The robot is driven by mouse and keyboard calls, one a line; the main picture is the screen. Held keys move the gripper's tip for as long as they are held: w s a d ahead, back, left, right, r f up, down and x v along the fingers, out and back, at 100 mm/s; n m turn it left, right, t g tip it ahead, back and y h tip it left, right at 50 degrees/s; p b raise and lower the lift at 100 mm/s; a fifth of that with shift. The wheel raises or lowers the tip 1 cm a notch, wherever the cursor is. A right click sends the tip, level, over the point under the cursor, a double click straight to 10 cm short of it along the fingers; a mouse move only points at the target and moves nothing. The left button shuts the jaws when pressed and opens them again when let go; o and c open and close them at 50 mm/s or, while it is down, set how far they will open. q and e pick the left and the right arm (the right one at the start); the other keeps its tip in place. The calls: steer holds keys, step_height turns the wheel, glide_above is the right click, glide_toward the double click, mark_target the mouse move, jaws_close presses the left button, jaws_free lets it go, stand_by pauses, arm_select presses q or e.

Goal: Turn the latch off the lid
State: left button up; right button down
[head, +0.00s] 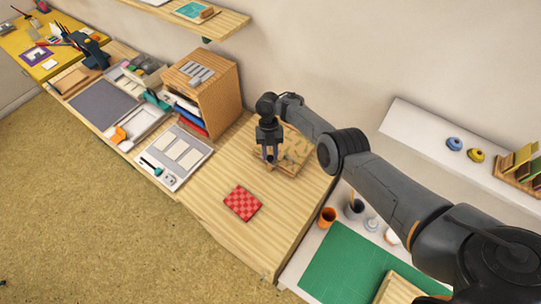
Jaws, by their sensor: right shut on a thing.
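My right gripper (270,156) points down at the left side of a low wooden box (297,152) with a patterned top on the wooden table. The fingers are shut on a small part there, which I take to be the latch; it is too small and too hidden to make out. The lid appears to lie flat on the box, though its edge is hard to tell. My right arm comes in from the right and passes over the table. My left gripper is not in view.
A red checkered pad (243,204) lies in front on the table (265,235), with bare wood around it. A wooden cabinet (222,95) stands left of the gripper. An orange cup (327,216) and a green mat (345,265) are at lower right.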

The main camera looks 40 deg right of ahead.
steer(key=shift+n+b, duration=0.35)
steer(key=shift+n, duration=0.15)
steer(key=c, duration=0.8)
jaws_free()
steer(key=shift+c, duration=0.2)
steer(key=shift+w+r, duration=0.2)
steer(key=shift+r, duration=0.25)
steer(key=b+v, duration=0.1)
steer(key=v, duration=0.8)
steer(key=shift+w+r, duration=0.2)
steer(key=shift+r, duration=0.2)
